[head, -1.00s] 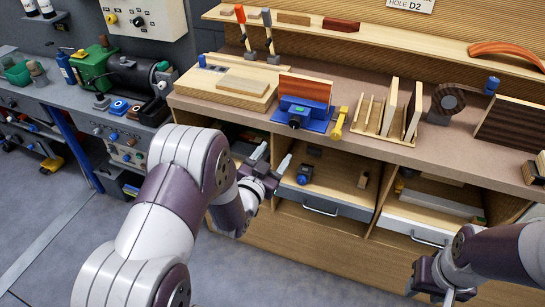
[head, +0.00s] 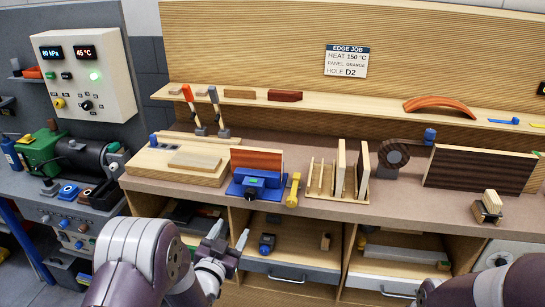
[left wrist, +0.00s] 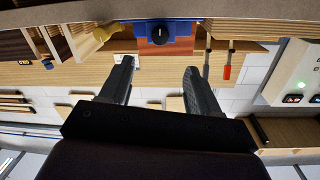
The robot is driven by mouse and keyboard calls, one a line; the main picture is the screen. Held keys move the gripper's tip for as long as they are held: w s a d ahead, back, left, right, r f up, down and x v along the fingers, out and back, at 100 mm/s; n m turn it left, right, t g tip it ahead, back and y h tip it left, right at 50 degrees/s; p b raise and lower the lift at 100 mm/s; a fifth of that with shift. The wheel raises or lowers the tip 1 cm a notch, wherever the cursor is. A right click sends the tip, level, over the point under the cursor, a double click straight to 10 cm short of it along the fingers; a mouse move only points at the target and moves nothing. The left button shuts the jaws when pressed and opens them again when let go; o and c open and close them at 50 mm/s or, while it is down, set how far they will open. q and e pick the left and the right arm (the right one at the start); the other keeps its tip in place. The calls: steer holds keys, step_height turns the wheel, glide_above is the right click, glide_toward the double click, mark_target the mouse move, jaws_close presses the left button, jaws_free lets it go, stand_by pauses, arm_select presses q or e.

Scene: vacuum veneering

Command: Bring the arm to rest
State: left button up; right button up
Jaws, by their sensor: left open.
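My left gripper (head: 230,236) is open and empty. It hangs in front of the bench cabinets, below the worktop edge and apart from everything. In the left wrist view its two fingers (left wrist: 158,72) stand spread with nothing between them. That view is upside down and shows the bench beyond the fingers. My right arm (head: 485,285) comes in at the lower right corner; its gripper is below the picture edge.
The worktop (head: 400,200) carries a blue clamp stand (head: 258,185) with an orange panel (head: 256,159), a yellow-handled tool (head: 293,190), a wooden rack (head: 322,180) and a dark striped panel (head: 475,170). Open cabinet bays (head: 300,255) lie below. A control box (head: 85,75) hangs at left.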

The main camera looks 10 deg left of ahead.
arm_select(q)
step_height(320, 180, down, 7)
steer(key=s+n+g, duration=0.1)
steer(key=s+g, duration=0.1)
steer(key=g, duration=0.2)
steer(key=s+a+n+g+y+p, duration=0.2)
steer(key=s+g+p, duration=0.1)
steer(key=s+g, duration=0.55)
steer(key=s+d+r+g+p, duration=0.3)
steer(key=s+r+p, duration=0.1)
steer(key=s+r, duration=0.7)
steer(key=shift+d+r+g+p, duration=0.3)
steer(key=shift+d+r+g, duration=0.05)
steer(key=shift+r, duration=0.35)
steer(key=shift+s, duration=0.1)
